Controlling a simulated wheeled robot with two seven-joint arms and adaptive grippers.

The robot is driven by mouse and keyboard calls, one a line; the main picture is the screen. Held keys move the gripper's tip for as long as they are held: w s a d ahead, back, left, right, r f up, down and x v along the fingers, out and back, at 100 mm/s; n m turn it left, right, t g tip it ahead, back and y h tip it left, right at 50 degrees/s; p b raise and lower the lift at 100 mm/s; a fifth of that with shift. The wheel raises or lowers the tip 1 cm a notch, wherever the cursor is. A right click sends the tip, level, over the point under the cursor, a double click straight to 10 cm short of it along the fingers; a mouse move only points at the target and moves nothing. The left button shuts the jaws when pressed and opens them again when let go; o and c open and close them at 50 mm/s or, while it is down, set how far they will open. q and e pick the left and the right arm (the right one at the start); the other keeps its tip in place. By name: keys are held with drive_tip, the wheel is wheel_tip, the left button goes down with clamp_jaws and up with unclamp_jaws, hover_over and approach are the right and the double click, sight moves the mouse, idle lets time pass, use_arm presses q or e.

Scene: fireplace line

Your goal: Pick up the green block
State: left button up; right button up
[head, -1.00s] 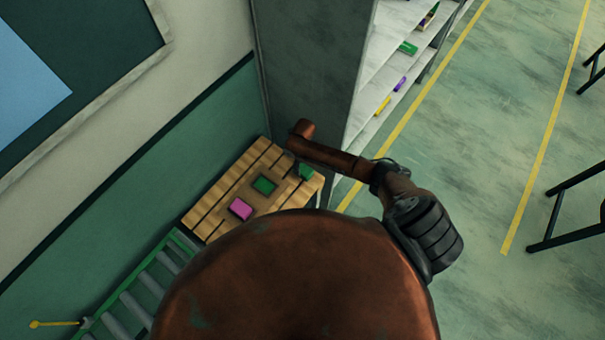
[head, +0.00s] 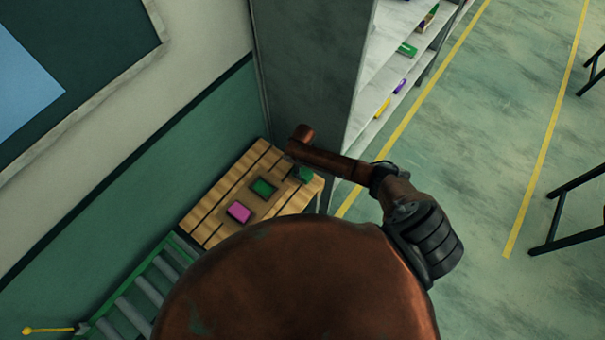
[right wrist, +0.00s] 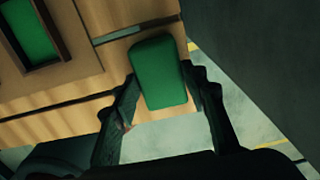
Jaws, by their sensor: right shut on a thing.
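The green block (head: 305,174) is at the right end of a wooden table, beneath my right arm in the head view. In the right wrist view the green block (right wrist: 158,66) lies between the two dark fingers of my right gripper (right wrist: 164,84), which is shut on it. Table wood shows around the block; I cannot tell whether it touches the tabletop. In the head view my right gripper (head: 297,169) is mostly hidden under the arm. My left gripper is not in view.
The wooden table (head: 213,213) holds a framed green square (head: 263,187) and a magenta block (head: 239,212). A roller conveyor (head: 143,290) adjoins it at lower left. A grey cabinet side (head: 306,70) and shelf (head: 385,75) stand close behind. Open floor (head: 500,120) lies to the right.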

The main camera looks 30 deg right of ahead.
sight(302, 171)
drive_tip(key=c, duration=0.6)
drive_tip(key=shift+r, duration=0.1)
drive_tip(key=shift+c, duration=0.2)
drive_tip(key=shift+r+p, duration=0.6)
drive_tip(key=shift+p, duration=0.05)
drive_tip(key=shift+r, duration=0.1)
drive_tip(key=shift+r+p, duration=2.45)
drive_tip(key=shift+r, duration=0.3)
drive_tip(key=shift+w, duration=0.1)
